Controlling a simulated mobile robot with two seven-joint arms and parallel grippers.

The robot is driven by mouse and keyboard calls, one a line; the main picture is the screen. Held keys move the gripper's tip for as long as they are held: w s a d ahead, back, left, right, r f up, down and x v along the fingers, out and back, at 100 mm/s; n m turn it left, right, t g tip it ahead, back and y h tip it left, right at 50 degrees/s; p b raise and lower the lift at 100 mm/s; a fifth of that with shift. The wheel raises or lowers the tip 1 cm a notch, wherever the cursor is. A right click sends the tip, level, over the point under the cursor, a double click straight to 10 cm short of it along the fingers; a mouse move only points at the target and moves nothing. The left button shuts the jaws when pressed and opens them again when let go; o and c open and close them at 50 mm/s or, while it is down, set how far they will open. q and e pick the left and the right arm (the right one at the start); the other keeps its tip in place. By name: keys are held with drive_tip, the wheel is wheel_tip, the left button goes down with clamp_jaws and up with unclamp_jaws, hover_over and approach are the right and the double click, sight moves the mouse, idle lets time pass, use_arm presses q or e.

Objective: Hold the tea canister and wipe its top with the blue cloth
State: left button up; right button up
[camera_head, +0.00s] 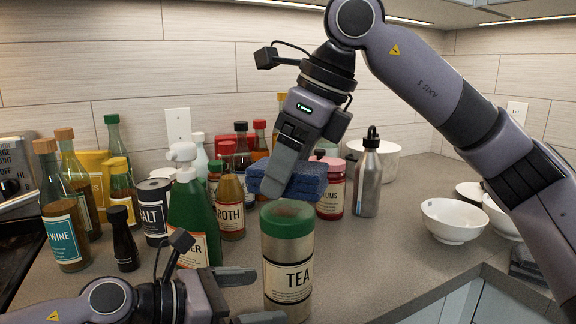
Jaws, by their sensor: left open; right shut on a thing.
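The tea canister (288,268) stands upright on the counter, with a green lid (287,220) and a cream "TEA" label. My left gripper (252,297) is open just left of the canister, its fingers pointing right towards it. I cannot tell whether a finger touches it. My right gripper (277,182) comes down from above and is shut on the folded blue cloth (313,182). The cloth is at the far edge of the lid in the picture. I cannot tell whether it touches the lid.
A metal bottle (368,180) and white bowls (452,220) stand to the right. The counter right of the canister is clear.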

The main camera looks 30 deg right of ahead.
use_arm(q)
drive_tip(key=shift+x, duration=2.5)
drive_tip(key=c, duration=0.9)
